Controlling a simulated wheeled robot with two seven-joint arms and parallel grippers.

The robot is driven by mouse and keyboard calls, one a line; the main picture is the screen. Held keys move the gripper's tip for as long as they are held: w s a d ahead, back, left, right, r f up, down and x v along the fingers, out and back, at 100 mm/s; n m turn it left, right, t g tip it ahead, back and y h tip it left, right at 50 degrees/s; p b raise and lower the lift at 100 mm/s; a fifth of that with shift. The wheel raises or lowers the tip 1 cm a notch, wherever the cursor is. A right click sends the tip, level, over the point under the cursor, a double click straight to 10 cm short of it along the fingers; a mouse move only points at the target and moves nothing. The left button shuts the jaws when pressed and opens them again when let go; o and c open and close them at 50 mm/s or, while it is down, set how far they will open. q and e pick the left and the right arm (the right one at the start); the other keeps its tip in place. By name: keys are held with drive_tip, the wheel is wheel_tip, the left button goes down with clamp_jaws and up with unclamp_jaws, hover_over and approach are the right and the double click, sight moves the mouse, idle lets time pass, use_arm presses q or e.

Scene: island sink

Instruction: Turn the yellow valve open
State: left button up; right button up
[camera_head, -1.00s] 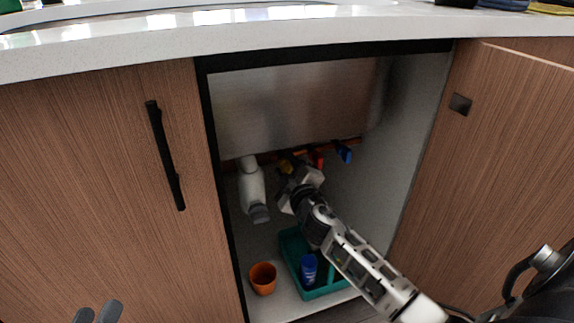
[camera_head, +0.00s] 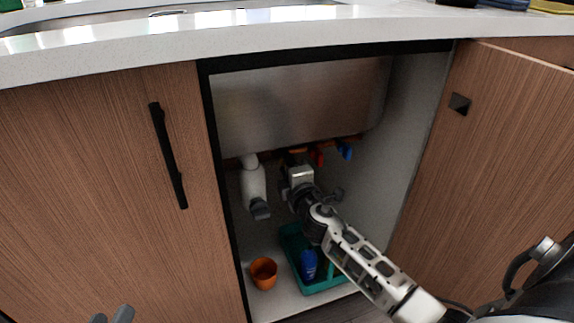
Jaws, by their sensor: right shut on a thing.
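My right gripper (camera_head: 297,165) reaches into the open cabinet under the sink, at the copper pipe. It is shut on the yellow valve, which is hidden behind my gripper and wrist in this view. A red valve (camera_head: 317,157) and a blue valve (camera_head: 345,151) sit on the pipe just to the right. Only the fingertips of my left gripper (camera_head: 112,317) show at the bottom left edge, spread apart and empty, in front of the closed door.
A white drain pipe (camera_head: 253,187) hangs left of my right gripper. Below are an orange cup (camera_head: 263,273) and a teal caddy (camera_head: 325,285) with a blue bottle (camera_head: 308,264). The right door (camera_head: 510,150) stands open; the left door (camera_head: 90,190) is closed.

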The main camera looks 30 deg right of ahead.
use_arm(q)
drive_tip(key=shift+r, duration=0.1)
use_arm(e)
drive_tip(key=shift+a, duration=0.1)
use_arm(q)
drive_tip(key=shift+r, duration=0.15)
use_arm(e)
drive_tip(key=o, duration=1)
drive_tip(key=shift+s, duration=0.1)
drive_tip(key=shift+s, duration=0.25)
use_arm(q)
drive_tip(key=shift+s, duration=0.1)
use_arm(e)
drive_tip(key=v, duration=1.5)
drive_tip(key=shift+s, duration=0.2)
